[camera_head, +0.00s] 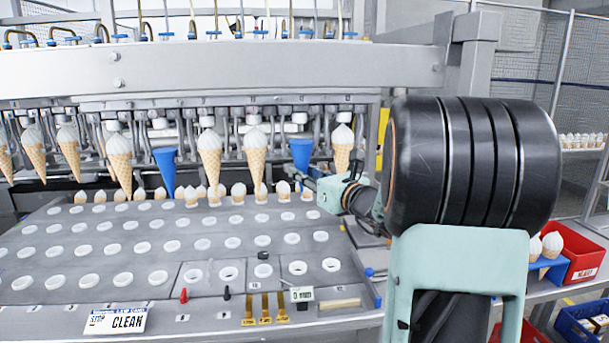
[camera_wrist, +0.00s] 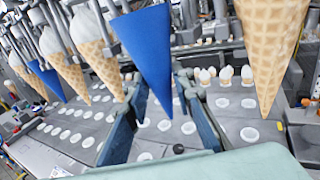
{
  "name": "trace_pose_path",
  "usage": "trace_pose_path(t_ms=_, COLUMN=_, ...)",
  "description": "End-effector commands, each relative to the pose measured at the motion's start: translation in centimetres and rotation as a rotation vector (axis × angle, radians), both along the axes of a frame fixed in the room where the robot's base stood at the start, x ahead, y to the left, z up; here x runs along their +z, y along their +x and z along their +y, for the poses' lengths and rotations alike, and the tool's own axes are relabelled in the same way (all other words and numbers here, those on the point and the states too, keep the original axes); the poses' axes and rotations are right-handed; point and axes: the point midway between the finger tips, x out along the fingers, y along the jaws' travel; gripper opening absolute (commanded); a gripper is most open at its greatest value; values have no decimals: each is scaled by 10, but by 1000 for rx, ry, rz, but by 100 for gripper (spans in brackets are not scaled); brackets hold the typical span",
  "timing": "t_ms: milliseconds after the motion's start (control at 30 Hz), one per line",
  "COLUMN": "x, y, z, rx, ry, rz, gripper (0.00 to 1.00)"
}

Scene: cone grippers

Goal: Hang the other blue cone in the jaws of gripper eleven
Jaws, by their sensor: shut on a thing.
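A plain blue cone (camera_head: 301,153) stands point down at the right part of the row of hanging cones, its wide end just under the rail's jaws. It also shows large in the wrist view (camera_wrist: 147,45). My gripper (camera_head: 308,174) reaches it from the right and is shut on its lower part, with a finger on each side in the wrist view (camera_wrist: 160,88). I cannot tell whether the rail jaws also grip its top. Another blue cone (camera_head: 166,168) hangs point down further left, also seen in the wrist view (camera_wrist: 46,76). No gripper numbers are readable.
Several cream-topped wafer cones (camera_head: 209,155) hang along the rail, one (camera_head: 342,147) close right of the held cone. Below is a grey plate (camera_head: 130,255) with white-ringed holes. A red bin (camera_head: 575,255) and a blue crate (camera_head: 580,325) are at the right.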

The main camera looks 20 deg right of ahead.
Motion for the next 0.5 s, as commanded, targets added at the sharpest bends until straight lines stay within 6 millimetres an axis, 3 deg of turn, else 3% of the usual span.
trace_pose_path(t_ms=500, x=0, y=18, z=-5, rx=1, ry=1, rz=-1, gripper=5)
